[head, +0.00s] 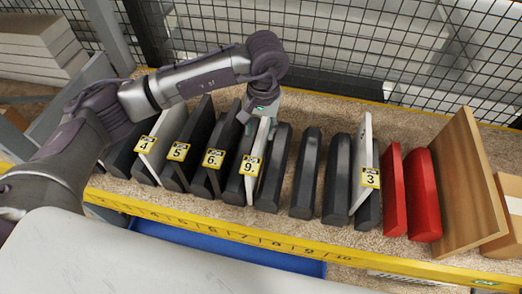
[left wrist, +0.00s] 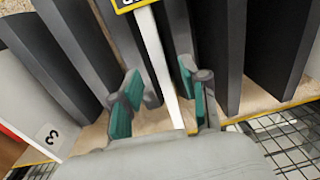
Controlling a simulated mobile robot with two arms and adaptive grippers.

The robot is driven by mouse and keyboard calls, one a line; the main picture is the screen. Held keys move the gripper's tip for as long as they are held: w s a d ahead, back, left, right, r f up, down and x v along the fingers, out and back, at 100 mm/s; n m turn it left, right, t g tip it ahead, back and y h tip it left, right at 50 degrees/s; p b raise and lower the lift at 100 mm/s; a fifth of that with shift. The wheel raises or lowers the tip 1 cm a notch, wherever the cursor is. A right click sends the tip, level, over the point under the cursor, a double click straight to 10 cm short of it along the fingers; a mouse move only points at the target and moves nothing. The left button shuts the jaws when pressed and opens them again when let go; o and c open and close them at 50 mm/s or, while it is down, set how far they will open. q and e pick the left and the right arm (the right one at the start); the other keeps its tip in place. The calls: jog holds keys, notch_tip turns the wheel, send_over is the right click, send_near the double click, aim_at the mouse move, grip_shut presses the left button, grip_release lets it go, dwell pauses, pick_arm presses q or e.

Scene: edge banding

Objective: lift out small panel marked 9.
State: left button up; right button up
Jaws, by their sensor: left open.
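The small panel marked 9 (head: 251,166) is white with a yellow label and stands upright in the rack between dark dividers. In the left wrist view the panel (left wrist: 159,62) shows as a narrow white edge running between the fingers. My left gripper (head: 262,110) is at the panel's upper far end, pointing down. In the left wrist view the gripper (left wrist: 158,88) is open, with one teal-padded finger on each side of the panel and gaps to it. My right gripper is not in view.
Panels marked 4 (head: 146,145), 5 (head: 178,152) and 6 (head: 213,159) stand to the left; panel 3 (head: 370,178) stands to the right. Dark dividers (head: 305,175) are close on both sides. Red dividers (head: 424,195) and a brown board (head: 462,185) are farther right. Wire mesh (head: 400,60) stands behind.

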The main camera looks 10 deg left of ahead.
aim_at(262, 144)
pick_arm(q)
jog(key=shift+f, duration=0.45)
jog(key=shift+w+f, duration=0.1)
jog(key=shift+f, duration=0.15)
jog(key=shift+s+d+f+p, duration=0.1)
jog(key=shift+d+f+p, duration=0.05)
jog(key=shift+f+p, duration=0.35)
jog(key=shift+s+d+f+p, duration=0.1)
jog(key=shift+f+p, duration=0.25)
jog(key=shift+p, duration=0.15)
notch_tip(262, 144, down, 2)
jog(key=shift+f+p, duration=0.25)
jog(key=shift+p, duration=0.2)
jog(key=shift+f, duration=0.45)
jog(key=shift+c, duration=0.2)
jog(key=c, duration=0.8)
grip_shut()
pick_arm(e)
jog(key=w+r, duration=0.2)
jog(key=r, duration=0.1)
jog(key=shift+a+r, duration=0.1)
pick_arm(q)
jog(key=shift+w, duration=0.1)
